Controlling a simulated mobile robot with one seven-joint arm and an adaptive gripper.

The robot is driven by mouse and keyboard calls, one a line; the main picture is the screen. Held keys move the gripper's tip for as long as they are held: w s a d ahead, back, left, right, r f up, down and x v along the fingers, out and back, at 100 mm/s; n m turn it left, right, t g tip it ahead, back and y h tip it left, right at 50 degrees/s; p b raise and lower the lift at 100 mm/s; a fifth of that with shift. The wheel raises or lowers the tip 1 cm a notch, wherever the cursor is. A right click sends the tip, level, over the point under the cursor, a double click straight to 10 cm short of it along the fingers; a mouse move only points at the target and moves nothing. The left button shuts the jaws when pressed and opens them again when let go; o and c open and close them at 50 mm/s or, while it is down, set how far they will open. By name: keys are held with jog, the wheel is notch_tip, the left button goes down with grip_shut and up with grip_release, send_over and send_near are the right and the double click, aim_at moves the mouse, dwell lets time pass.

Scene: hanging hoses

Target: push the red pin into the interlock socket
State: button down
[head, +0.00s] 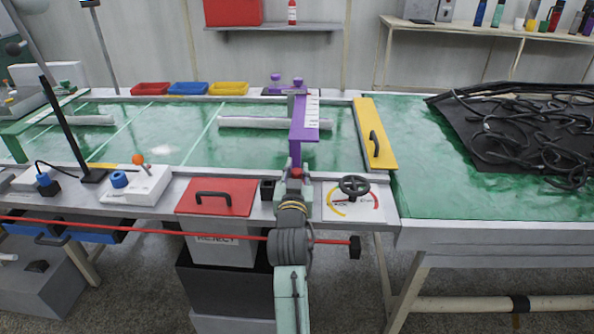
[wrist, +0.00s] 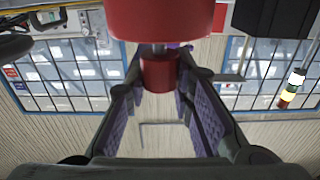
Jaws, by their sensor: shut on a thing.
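My gripper (head: 296,180) is over the front edge of the bench, right of the red panel. It is shut on the red pin (wrist: 158,72), which sits between the two fingertips in the wrist view. A wider red part, joined by a short grey neck, fills the top of that view. In the head view only a little red (head: 296,172) shows at the fingertips. A small black block (head: 267,189), possibly the interlock socket, stands just left of the gripper, apart from it. Its opening is not clear.
A red panel with a handle (head: 213,197) lies left, and a dial with a black handwheel (head: 354,187) lies right. A purple gantry (head: 304,130) stands just behind the gripper. A red cord (head: 130,232) runs along the front. Black hoses (head: 530,130) lie far right.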

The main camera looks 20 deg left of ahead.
jog(key=shift+f+b, duration=0.45)
jog(key=shift+f, duration=0.25)
jog(key=c, duration=1.3)
grip_release()
jog(key=v, duration=1.2)
jog(key=shift+r, duration=0.1)
